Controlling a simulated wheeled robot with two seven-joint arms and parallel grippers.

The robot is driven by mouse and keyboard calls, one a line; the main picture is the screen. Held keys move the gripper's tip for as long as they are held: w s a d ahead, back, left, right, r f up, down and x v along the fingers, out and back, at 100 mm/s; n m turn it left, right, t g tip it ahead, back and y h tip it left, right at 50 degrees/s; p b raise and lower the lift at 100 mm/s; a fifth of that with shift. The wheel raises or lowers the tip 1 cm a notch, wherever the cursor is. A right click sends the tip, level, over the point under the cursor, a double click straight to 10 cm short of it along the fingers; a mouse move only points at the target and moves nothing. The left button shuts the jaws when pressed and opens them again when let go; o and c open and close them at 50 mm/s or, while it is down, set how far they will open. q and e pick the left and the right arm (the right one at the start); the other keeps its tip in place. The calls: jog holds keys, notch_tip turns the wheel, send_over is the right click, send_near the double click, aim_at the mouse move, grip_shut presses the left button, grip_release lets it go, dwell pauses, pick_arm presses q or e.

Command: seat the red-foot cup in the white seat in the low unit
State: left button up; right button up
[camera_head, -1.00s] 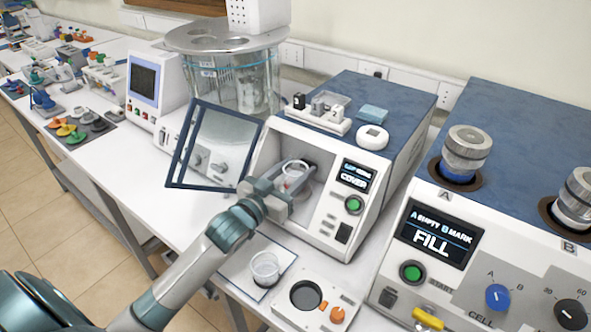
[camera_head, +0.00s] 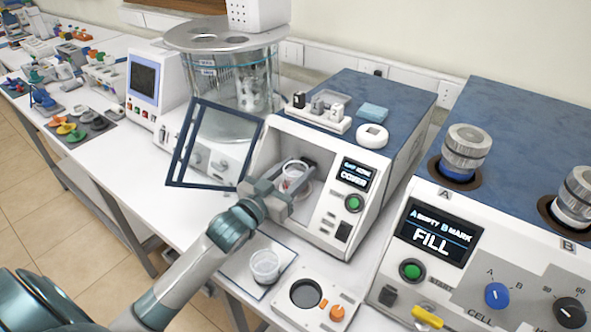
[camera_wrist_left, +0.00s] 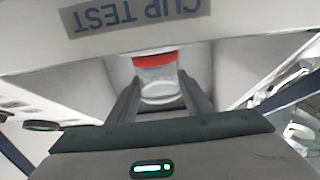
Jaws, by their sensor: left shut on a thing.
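The red-foot cup (camera_head: 293,172) is a small clear cup with a red band. It is inside the open chamber of the low white unit (camera_head: 327,222), whose screen and green button face front. My left gripper (camera_head: 286,186) reaches into the chamber and is shut on the cup. The left wrist view shows the cup (camera_wrist_left: 158,80) between the two fingers, its red foot toward the top of the picture. The white seat cannot be made out clearly; the gripper and cup cover much of the chamber floor. My right gripper is not in view.
The unit's framed glass door (camera_head: 213,145) stands open at the left. A second clear cup (camera_head: 265,264) sits on a mat in front, beside a plate with a dark round recess (camera_head: 306,294). A larger machine (camera_head: 440,250) with a FILL screen stands at right.

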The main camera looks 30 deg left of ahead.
pick_arm(q)
jog(key=shift+f, duration=0.5)
jog(key=o, duration=1.2)
